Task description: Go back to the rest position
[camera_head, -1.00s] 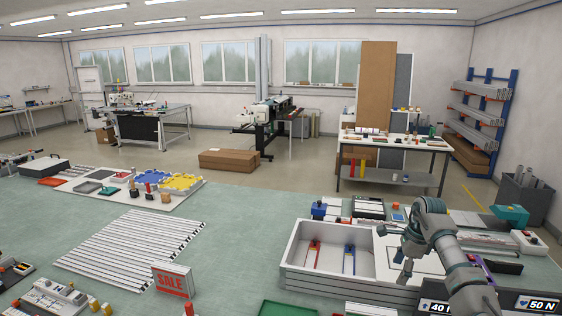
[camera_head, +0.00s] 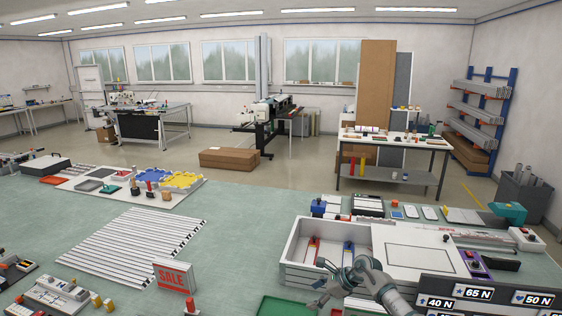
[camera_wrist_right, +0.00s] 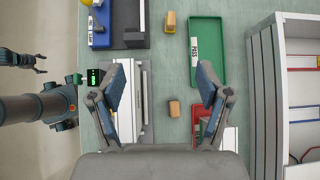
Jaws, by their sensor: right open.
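My right gripper (camera_head: 322,288) is in front of the white-walled tray at the lower middle right of the head view, over the bench's front part. In the right wrist view its two fingers (camera_wrist_right: 162,78) are spread wide with nothing between them. Below them show the bench top, two small tan blocks (camera_wrist_right: 170,108) and a green tray (camera_wrist_right: 206,50). A dark arm, apparently my left one, enters the right wrist view from the left, with a small gripper (camera_wrist_right: 40,63) near it. It is too small to tell its jaws. My left gripper does not show in the head view.
The white tray (camera_head: 290,272) holds a red and a blue tool. Signs with force values (camera_head: 470,292) stand front right. Bare green bench lies between the mat and white tray.

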